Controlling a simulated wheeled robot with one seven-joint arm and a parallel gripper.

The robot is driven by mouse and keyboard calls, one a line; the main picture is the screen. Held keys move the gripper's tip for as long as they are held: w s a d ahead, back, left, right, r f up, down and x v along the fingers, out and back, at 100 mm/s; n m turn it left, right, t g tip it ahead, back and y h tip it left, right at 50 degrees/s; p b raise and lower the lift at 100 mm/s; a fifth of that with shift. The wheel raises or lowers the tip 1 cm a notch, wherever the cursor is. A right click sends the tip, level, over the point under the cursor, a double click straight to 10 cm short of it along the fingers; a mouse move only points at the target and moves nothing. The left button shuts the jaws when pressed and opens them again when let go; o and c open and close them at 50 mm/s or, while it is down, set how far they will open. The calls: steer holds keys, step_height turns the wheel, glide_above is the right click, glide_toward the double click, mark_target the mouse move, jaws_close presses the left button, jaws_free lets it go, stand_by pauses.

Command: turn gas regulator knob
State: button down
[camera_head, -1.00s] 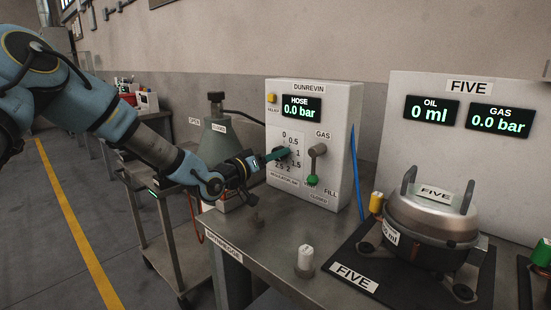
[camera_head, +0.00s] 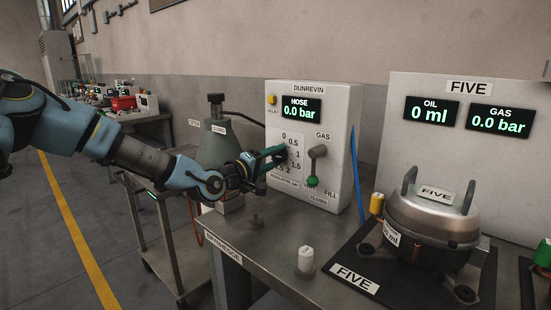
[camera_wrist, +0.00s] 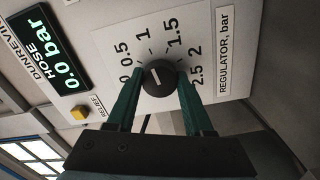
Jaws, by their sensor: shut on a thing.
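The black round regulator knob (camera_wrist: 158,78) sits on a white scale plate marked 0 to 2.5 in the wrist view. Its white pointer line points toward the upper left side of the dial, near the low-number end. My gripper (camera_wrist: 158,88) has its two green fingers on either side of the knob and is shut on it. In the head view my gripper (camera_head: 275,158) reaches the panel from the left and hides the knob. The regulator panel (camera_head: 344,120) is a white box, and its hose display (camera_head: 301,109) reads 0.0 bar.
A gas lever (camera_head: 317,160) with a green-tipped handle (camera_head: 313,182) stands just right of the dial. A yellow relief button (camera_wrist: 79,113) is on the panel.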

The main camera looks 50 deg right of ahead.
stand_by(0.3)
steer(key=shift+c, duration=1.4)
jaws_free()
steer(key=a+b, duration=0.2)
steer(key=a, duration=0.8)
steer(key=shift+w+a+f, duration=0.15)
steer(key=shift+w+a, duration=0.2)
steer(key=shift+a, duration=0.05)
